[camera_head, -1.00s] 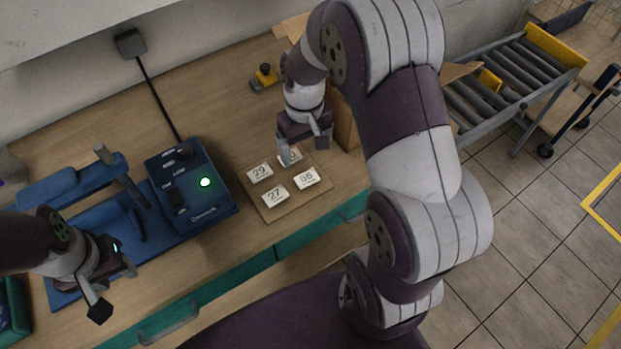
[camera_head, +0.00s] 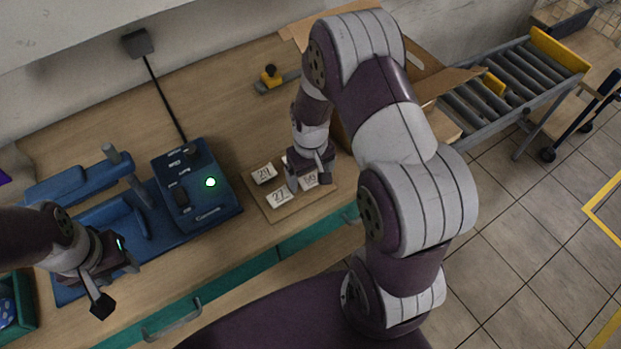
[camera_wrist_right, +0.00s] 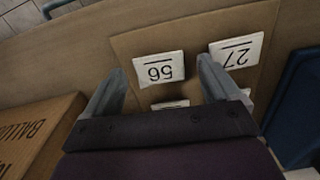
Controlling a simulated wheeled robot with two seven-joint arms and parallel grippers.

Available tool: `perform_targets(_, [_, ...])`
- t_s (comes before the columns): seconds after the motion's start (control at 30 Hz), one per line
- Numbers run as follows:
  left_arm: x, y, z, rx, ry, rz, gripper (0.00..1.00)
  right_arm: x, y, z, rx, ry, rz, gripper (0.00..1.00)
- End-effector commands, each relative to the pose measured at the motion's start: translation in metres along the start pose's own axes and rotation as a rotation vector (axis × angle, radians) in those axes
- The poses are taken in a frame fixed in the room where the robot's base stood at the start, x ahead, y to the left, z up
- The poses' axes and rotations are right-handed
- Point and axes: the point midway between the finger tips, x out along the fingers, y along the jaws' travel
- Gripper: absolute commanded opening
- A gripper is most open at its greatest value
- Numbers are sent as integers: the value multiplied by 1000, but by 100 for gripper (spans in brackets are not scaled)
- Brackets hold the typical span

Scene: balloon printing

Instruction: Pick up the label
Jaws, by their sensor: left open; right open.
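Several white number labels lie on a brown board (camera_head: 255,190) on the table. Label 29 (camera_head: 264,174) and label 27 (camera_head: 280,199) show clearly. A label that seems to read 56 (camera_head: 311,181) is partly hidden by my right gripper (camera_head: 309,182). In the right wrist view this label (camera_wrist_right: 158,68) lies between the two spread fingers, with label 27 (camera_wrist_right: 237,50) just beyond the right finger. A further label (camera_wrist_right: 171,104) is mostly hidden by the gripper body. My right gripper is open and empty above the board. My left gripper (camera_head: 117,287) is open and empty at the lower left.
A blue machine (camera_head: 197,192) with a green light stands left of the board. An open cardboard box (camera_head: 425,85) stands to the right, partly behind my right arm. A yellow-and-black stamp-like item (camera_head: 271,77) lies behind. A roller conveyor (camera_head: 510,85) is at the right.

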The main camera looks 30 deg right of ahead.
Motion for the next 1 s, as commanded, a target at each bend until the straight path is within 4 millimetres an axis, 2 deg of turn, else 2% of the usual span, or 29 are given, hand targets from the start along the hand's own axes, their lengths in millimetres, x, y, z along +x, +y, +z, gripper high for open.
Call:
perform_targets(0.5, [0,0,0,0,0,0,43,4,0,0,0,1,0,89])
perform_targets(0.53, [0,0,0,0,0,0,43,4,0,0,0,1,0,86])
perform_targets(0.57, [0,0,0,0,0,0,43,4,0,0,0,1,0,76])
perform_targets(0.7, [0,0,0,0,0,0,43,4,0,0,0,1,0,31])
perform_targets(1.0, [0,0,0,0,0,0,43,4,0,0,0,0,0,30])
